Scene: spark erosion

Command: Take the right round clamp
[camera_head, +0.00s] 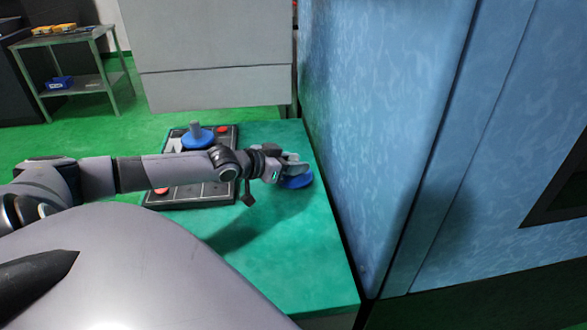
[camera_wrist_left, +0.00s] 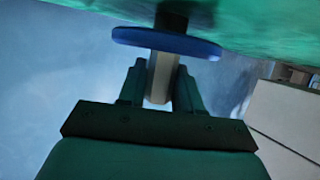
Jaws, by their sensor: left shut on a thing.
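A round clamp with a blue disc (camera_head: 297,181) is at my left gripper (camera_head: 291,167), near the right edge of the green table top. In the left wrist view, the blue disc (camera_wrist_left: 166,43) has a pale stem (camera_wrist_left: 160,78), and the two fingers of the left gripper (camera_wrist_left: 160,88) are shut on that stem. A dark part shows on the far side of the disc, close to the green surface; I cannot tell whether it touches. Another blue round clamp (camera_head: 197,138) with a grey upright stem stands on the dark tray. My right gripper is not in view.
The dark tray (camera_head: 190,198) with red round pieces lies on the green table (camera_head: 290,265), partly behind my left arm. A tall blue cabinet wall (camera_head: 385,120) borders the table on the right. The front of the table is clear. A shelf cart (camera_head: 75,85) stands at the back left.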

